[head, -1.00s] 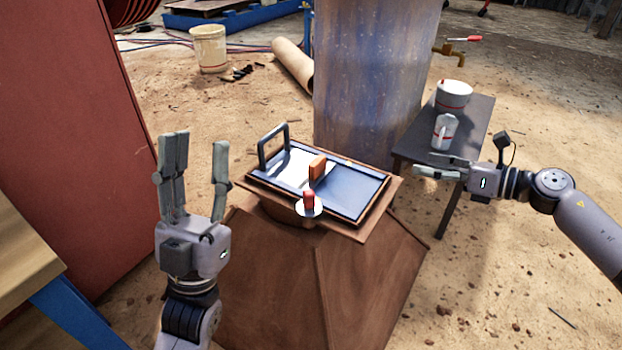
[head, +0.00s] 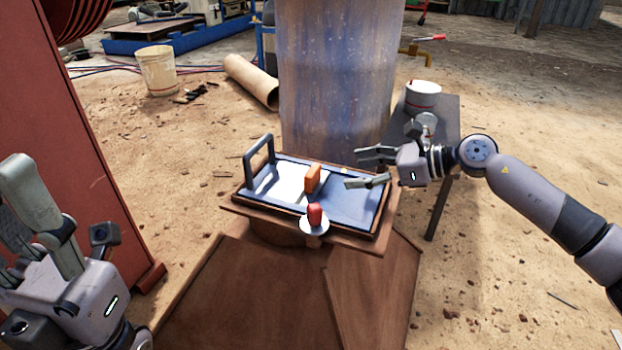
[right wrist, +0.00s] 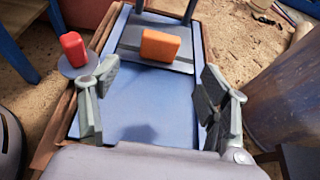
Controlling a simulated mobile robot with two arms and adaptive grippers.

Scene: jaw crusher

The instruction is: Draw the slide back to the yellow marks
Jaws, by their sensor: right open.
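The slide is a flat plate (head: 281,181) in a blue tray (head: 352,207) on a wooden stand. An upright black handle (head: 259,160) stands at its left end and an orange block (head: 312,178) at its right edge. A small yellow mark (head: 344,171) shows on the tray's far edge; other marks I cannot make out. My right gripper (head: 354,168) is open and empty over the tray's right part. In the right wrist view its fingers (right wrist: 160,80) are spread, with the orange block (right wrist: 160,45) ahead, untouched. My left gripper (head: 14,195) is open and empty at far left.
A red knob (head: 315,215) on a white disc stands at the tray's near edge. A large metal drum (head: 335,80) stands just behind the tray. A side table (head: 446,125) with a white pot (head: 422,95) is behind my right arm. A red panel (head: 85,150) is at left.

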